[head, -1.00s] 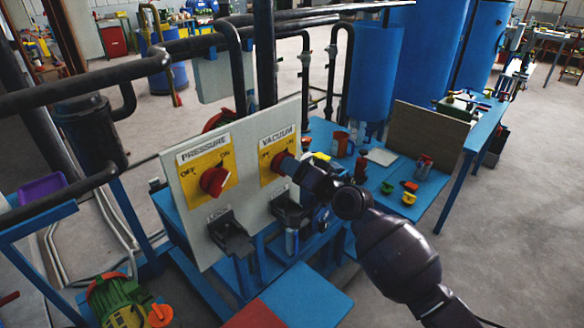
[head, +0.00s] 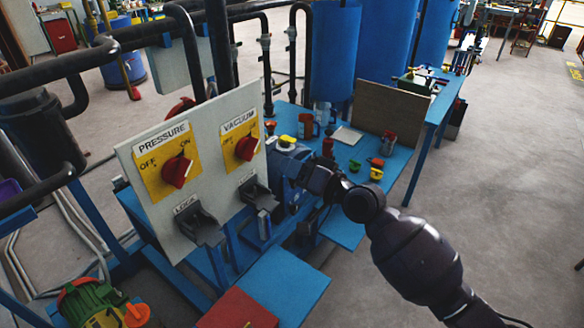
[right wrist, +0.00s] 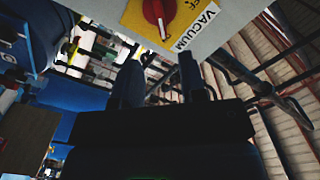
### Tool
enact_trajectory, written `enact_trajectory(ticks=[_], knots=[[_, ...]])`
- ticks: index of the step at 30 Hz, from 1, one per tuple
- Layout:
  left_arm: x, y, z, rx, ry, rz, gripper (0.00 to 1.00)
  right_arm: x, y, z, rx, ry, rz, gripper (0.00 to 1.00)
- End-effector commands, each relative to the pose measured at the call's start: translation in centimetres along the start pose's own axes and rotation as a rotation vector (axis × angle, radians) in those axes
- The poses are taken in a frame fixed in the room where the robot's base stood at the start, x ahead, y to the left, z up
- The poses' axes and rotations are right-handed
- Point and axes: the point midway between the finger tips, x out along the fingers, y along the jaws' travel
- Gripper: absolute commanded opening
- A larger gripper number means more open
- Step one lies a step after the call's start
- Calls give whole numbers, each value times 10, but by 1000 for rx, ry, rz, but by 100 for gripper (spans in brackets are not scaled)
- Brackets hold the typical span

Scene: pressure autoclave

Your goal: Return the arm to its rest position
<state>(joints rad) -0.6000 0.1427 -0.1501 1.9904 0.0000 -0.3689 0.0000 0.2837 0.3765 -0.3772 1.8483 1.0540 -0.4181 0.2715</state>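The panel (head: 205,190) carries a red PRESSURE knob (head: 177,171) on the left and a red VACUUM knob (head: 247,148) on the right, each on a yellow plate. My right gripper (head: 284,160) is just right of the panel's edge, apart from the VACUUM knob. In the right wrist view the two dark fingers of the right gripper (right wrist: 160,80) stand apart with nothing between them. The VACUUM knob (right wrist: 156,14) shows beyond them at the top. My left gripper is not in view.
Two black LOCK brackets stick out below the knobs, the left one (head: 200,224) and the right one (head: 258,193). A blue bench (head: 345,175) with cups and small coloured parts lies behind my right arm. Black pipes (head: 110,45) run at upper left. Open floor (head: 510,190) lies to the right.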

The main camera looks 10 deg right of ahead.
Motion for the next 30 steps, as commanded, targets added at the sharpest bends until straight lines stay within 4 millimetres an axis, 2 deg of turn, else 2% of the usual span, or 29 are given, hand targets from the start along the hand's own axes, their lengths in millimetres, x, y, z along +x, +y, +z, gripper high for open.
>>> enact_trajectory(ticks=[8, 17, 23, 30], knots=[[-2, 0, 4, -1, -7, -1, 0, 0, 0, 0, -23, 2, 1, 38], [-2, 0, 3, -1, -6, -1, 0, -8, 10, -18, -393, 80, 109, 38], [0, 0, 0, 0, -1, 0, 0, -48, 48, 1, -594, 107, 282, 38], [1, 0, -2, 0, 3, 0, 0, -111, 95, 43, -727, 71, 496, 38]])
